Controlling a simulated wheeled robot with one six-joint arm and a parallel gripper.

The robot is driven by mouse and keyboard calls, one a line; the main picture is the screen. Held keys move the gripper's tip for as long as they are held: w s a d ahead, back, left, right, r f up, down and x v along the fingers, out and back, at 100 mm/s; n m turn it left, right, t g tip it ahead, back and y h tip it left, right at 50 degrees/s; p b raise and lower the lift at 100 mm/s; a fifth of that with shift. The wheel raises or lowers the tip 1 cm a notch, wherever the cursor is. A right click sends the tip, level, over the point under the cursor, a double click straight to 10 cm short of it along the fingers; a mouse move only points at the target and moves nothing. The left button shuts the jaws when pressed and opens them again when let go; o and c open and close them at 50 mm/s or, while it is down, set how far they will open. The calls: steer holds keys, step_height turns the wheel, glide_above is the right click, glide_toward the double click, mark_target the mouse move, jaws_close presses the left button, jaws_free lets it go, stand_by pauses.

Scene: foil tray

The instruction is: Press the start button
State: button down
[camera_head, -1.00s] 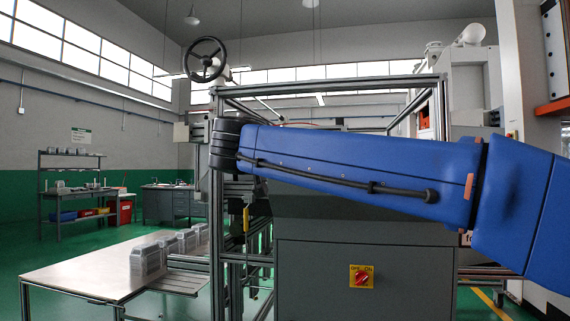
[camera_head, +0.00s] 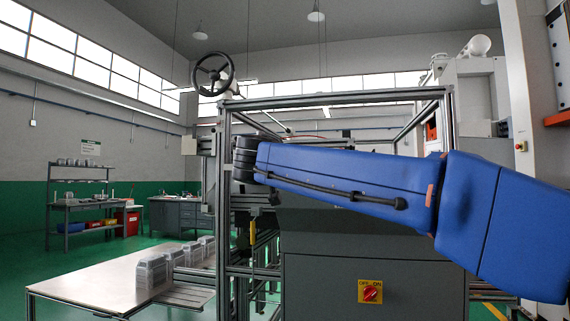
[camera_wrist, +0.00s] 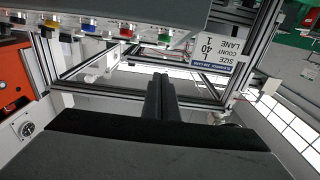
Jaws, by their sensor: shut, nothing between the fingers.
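A row of coloured buttons shows at the top of the wrist view: a yellow one (camera_wrist: 50,24), a blue one (camera_wrist: 87,24), a red one (camera_wrist: 126,33) and a green one (camera_wrist: 163,34). No start label is readable, so I cannot tell which is the start button. My gripper (camera_wrist: 160,77) is shut and empty, its dark fingers below the button row in the picture and apart from it. In the head view my blue arm reaches across the machine frame, and the gripper and buttons are not visible there.
A metal-profile frame (camera_head: 345,103) surrounds the grey machine cabinet (camera_head: 315,285), which carries a red OFF/ON rotary switch (camera_head: 370,291). A white label card (camera_wrist: 222,53) hangs near the buttons. A pale table (camera_head: 100,283) holding grey blocks (camera_head: 152,270) stands at the left.

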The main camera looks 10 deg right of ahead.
steer(key=x, duration=0.3)
steer(key=shift+w+d, duration=0.2)
steer(key=shift+w, duration=0.15)
steer(key=f, duration=0.3)
steer(key=shift+w+d, duration=0.1)
steer(key=shift+w, duration=0.2)
steer(key=shift+w+f, duration=0.1)
steer(key=shift+f, duration=0.35)
